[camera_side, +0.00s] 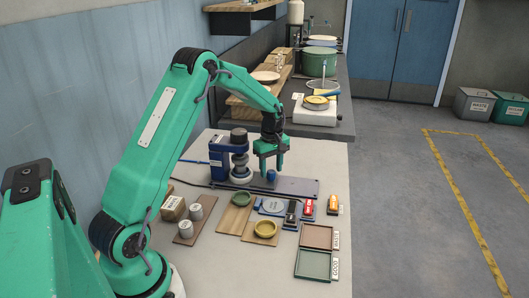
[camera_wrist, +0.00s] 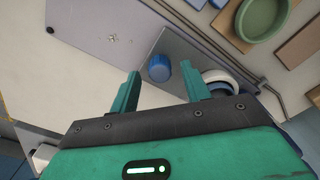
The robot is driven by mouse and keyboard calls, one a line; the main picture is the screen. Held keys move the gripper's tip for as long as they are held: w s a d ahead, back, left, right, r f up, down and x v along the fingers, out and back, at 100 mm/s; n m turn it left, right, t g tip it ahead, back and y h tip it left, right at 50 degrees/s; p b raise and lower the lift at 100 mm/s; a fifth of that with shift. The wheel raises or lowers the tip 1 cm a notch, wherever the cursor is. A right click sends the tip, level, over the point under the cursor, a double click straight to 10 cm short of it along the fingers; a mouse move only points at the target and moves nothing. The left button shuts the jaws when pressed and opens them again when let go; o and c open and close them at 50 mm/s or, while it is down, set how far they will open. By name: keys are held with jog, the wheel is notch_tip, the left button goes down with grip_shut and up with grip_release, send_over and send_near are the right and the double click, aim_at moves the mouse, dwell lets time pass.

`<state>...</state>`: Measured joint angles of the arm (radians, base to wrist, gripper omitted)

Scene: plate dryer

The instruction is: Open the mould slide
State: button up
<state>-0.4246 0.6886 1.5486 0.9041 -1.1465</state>
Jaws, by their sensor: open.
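The press is a blue machine (camera_side: 222,160) with a dark cap and a round white part low at its front. A flat grey slide plate (camera_side: 300,187) runs right from it; it also shows in the wrist view (camera_wrist: 205,55). A blue knob (camera_side: 271,176) stands upright on the plate, and it also shows in the wrist view (camera_wrist: 159,68). My gripper (camera_side: 271,169) is open above the plate. In the wrist view its fingertips (camera_wrist: 160,72) lie on either side of the knob with gaps. I cannot tell whether the tips reach down to its height.
In front of the plate lie a green dish (camera_side: 241,199), a yellow dish (camera_side: 265,229), a red-topped item (camera_side: 308,207) and an orange item (camera_side: 333,203). Two trays (camera_side: 314,264) lie at the front right. Grey weights (camera_side: 186,229) stand at the left. The table is clear behind the plate.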

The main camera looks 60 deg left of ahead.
jog(key=shift+f, duration=1.1)
grip_shut()
jog(key=w+d, duration=0.9)
jog(key=shift+w, duration=0.1)
grip_release()
jog(key=shift+r, duration=0.15)
